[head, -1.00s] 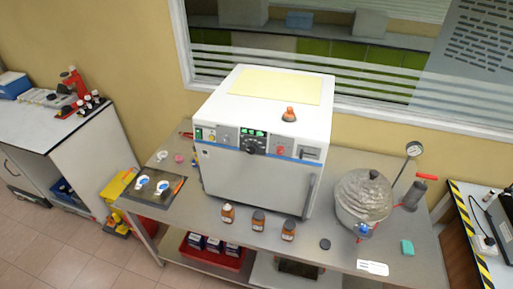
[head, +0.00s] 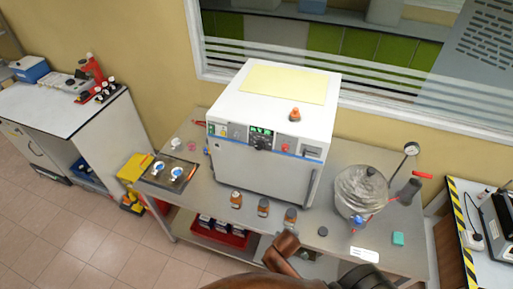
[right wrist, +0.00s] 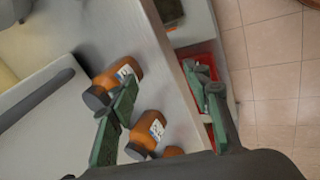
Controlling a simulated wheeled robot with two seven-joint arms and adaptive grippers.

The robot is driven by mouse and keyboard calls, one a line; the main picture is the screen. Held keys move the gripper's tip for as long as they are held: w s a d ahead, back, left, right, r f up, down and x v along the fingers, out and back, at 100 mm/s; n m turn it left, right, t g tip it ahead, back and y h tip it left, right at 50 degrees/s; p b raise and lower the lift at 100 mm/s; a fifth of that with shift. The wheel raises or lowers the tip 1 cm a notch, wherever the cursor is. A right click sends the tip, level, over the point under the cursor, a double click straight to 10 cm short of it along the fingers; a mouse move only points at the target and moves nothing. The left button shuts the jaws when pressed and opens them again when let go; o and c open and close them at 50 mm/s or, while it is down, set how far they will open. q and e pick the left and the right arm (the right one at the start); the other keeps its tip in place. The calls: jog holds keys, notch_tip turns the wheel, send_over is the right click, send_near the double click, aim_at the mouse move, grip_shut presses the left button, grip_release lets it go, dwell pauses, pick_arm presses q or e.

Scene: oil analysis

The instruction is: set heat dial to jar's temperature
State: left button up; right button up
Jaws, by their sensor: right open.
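The heat dial (head: 262,143) is a black knob on the front panel of a white oven (head: 250,175), below a green lit display (head: 261,131) whose digits are too small to read. In the right wrist view, my right gripper (right wrist: 160,80) is open and empty, with green fingers above the bench edge. A jar (right wrist: 122,78) shows close to its left finger, another jar (right wrist: 147,133) below. My left gripper is out of view.
A tray (head: 168,173) with two white round items lies left. An orange-topped item (head: 295,115) sits on the oven. A red bin (head: 220,232) is below the bench (head: 200,200).

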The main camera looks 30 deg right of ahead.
jog(key=w+r+n+t+h, duration=0.2)
jog(key=w+r+n+h, duration=0.3)
jog(key=w+r, duration=0.4)
jog(key=n+t+h+p, duration=0.2)
jog(key=n+t+h, duration=0.35)
jog(key=n, duration=0.65)
send_near(258, 148)
jog(key=w, duration=0.1)
jog(key=shift+g+h, duration=0.25)
jog(key=shift+g, duration=0.2)
jog(key=x, duration=0.2)
jog(key=p+x, duration=0.1)
jog(key=x, duration=0.3)
jog(key=shift+w+d+r, duration=0.1)
jog(key=shift+d+r, duration=0.2)
jog(key=shift+w+d+p, duration=0.35)
jog(key=shift+w+d, duration=0.05)
jog(key=shift+d, duration=0.2)
jog(key=shift+f, duration=0.1)
jog(key=shift+c, duration=0.3)
jog(key=shift+m, duration=0.3)
jog(key=c, duration=1.1)
